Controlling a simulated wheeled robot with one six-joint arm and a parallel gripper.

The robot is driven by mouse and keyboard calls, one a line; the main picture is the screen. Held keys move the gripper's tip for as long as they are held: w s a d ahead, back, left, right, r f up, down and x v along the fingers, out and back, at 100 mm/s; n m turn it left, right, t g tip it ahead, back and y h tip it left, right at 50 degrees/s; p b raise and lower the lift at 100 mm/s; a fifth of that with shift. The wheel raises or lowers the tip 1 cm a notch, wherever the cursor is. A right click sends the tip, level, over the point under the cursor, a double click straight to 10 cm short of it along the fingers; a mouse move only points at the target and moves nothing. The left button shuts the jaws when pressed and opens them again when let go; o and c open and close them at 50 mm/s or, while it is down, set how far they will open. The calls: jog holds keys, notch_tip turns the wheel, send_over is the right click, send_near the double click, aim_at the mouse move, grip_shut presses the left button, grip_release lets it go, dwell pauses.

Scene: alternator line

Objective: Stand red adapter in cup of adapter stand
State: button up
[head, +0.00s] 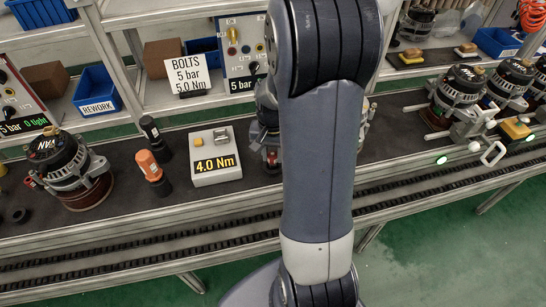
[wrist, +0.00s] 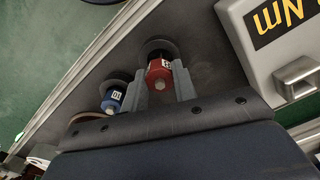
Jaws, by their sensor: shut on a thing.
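The red adapter (wrist: 158,72) shows in the wrist view, a red block with a metal hex end toward the camera. My gripper (wrist: 160,86) is shut on it, with one grey finger on either side. A dark round cup (wrist: 157,46) lies just beyond the red adapter. I cannot tell whether the adapter is inside it or above it. A blue adapter (wrist: 112,101) is at the left, at another dark round cup (wrist: 120,80). The rest of the adapter stand is hidden. In the head view my arm covers the middle of the bench and my gripper is not clear.
A 4.0 Nm box (head: 216,160) stands left of my arm and shows close by at the wrist view's upper right (wrist: 278,48). An orange-and-black tool (head: 150,168) and an alternator (head: 72,172) stand farther left. The bench's front edge runs below.

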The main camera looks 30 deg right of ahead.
aim_at(272, 153)
jog(key=shift+f, duration=0.75)
jog(key=shift+f, duration=0.25)
jog(key=o, duration=0.9)
jog(key=shift+r, duration=0.1)
notch_tip(272, 153, up, 12)
jog(key=shift+r, duration=0.2)
jog(key=shift+f, duration=0.1)
